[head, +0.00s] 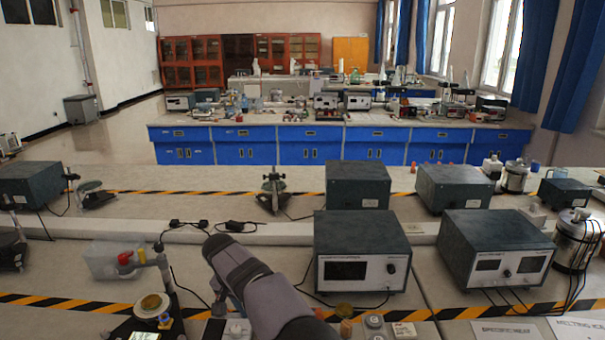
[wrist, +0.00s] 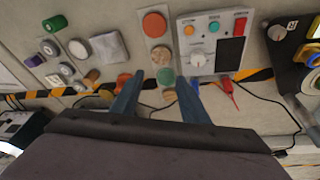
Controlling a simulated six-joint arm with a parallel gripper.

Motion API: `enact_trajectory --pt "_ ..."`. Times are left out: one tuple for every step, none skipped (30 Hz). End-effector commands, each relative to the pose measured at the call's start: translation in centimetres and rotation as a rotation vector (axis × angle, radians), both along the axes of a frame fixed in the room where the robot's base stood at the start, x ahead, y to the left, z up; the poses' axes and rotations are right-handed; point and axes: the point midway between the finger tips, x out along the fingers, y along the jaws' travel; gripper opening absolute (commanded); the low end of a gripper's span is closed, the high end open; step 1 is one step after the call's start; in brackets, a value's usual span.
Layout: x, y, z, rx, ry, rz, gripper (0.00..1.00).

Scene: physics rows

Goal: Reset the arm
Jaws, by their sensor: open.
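My arm (head: 250,285) reaches over the front bench in the head view, where its fingertips are hard to make out. In the wrist view my gripper (wrist: 160,92) shows two blue-grey fingers, spread apart with nothing held between them. A pale strip with an orange disc (wrist: 154,25) and a green disc (wrist: 166,77) lies beyond and between the fingertips. I cannot tell the height of the fingers above it.
A grey control box (wrist: 212,42) with a dial is close to the right finger. Small cylinders, including a green one (wrist: 54,23), lie left. Dark instrument boxes (head: 362,250) (head: 497,247) stand right of my arm, with cables around. A clear container (head: 112,262) stands left.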

Motion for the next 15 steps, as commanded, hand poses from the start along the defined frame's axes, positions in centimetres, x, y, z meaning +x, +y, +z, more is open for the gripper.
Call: enact_trajectory --pt "-0.3 -2.0 0.6 0.000 0.020 0.012 0.41" --pt "-0.5 -3.1 0.7 -0.002 0.032 0.025 0.41" --pt "-0.9 -4.4 1.0 -0.002 0.048 0.043 0.41" --pt "-1.3 -5.5 1.1 -0.003 0.062 0.054 0.41" --pt "-1.7 -6.5 1.2 -0.001 0.071 0.066 0.41" --pt "-2.3 -7.9 1.3 -0.001 0.087 0.081 0.41" --pt "-2.8 -8.9 1.4 0.002 0.099 0.092 0.41" --pt "-3.4 -9.9 1.5 0.003 0.110 0.104 0.41" --pt "-4.2 -11.3 1.5 0.005 0.124 0.118 0.41" --pt "-4.9 -12.2 1.6 0.008 0.135 0.129 0.41" --pt "-5.6 -13.2 1.6 0.011 0.145 0.140 0.41" --pt "-6.7 -14.5 1.6 0.015 0.159 0.153 0.41" --pt "-7.5 -15.4 1.6 0.019 0.168 0.164 0.41" --pt "-8.3 -16.3 1.5 0.022 0.178 0.173 0.41" --pt "-9.5 -17.5 1.4 0.027 0.189 0.186 0.41"
